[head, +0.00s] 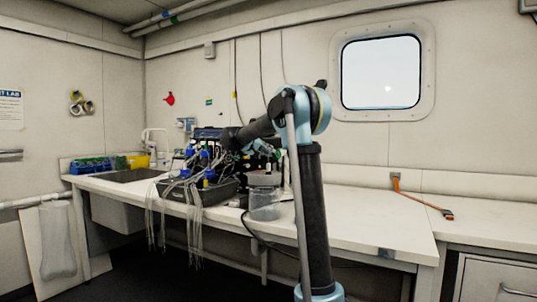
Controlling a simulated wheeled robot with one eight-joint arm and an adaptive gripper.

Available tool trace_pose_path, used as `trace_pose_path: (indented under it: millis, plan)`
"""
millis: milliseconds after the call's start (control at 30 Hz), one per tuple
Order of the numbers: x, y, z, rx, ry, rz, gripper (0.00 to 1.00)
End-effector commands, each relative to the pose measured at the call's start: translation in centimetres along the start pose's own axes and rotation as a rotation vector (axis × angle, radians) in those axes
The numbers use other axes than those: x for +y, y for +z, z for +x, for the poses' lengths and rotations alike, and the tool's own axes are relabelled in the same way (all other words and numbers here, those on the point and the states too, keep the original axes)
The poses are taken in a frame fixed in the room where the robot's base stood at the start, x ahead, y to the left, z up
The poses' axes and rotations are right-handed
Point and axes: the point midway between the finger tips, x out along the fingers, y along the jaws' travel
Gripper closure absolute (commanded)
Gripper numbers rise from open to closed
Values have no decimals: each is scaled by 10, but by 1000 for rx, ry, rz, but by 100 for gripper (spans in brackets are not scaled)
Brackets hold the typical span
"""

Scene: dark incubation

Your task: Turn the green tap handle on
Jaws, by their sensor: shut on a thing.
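My arm reaches left over the bench, and my gripper (273,154) is at its wrist end, small and dark among the bench equipment. It is shut on a small green part, the green tap handle (278,155), at the right side of the equipment cluster. The fingers and the tap body are small and partly hidden by my wrist and arm, so how far the handle is turned cannot be told.
A grey tray (205,194) of blue-capped bottles with hanging tubes stands left of my arm. A clear beaker (264,205) stands near the bench's front edge. A sink (128,175) is further left. The right bench (370,215) is mostly clear, with an orange cable (420,203).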

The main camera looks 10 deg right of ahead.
Motion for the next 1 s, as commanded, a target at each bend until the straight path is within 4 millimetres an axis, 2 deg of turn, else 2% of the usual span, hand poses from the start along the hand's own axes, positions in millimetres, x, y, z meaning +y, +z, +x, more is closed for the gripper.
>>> trace_pose_path:
  millis: [533, 567, 633, 1000]
  plan:
    - [-4, -2, -1, 6, 5, -26, 100]
    - [-4, -2, -1, 6, 5, -26, 85]
    - [-4, -2, -1, 5, 5, -26, 69]
    - [-2, -1, -2, 3, 8, -26, 69]
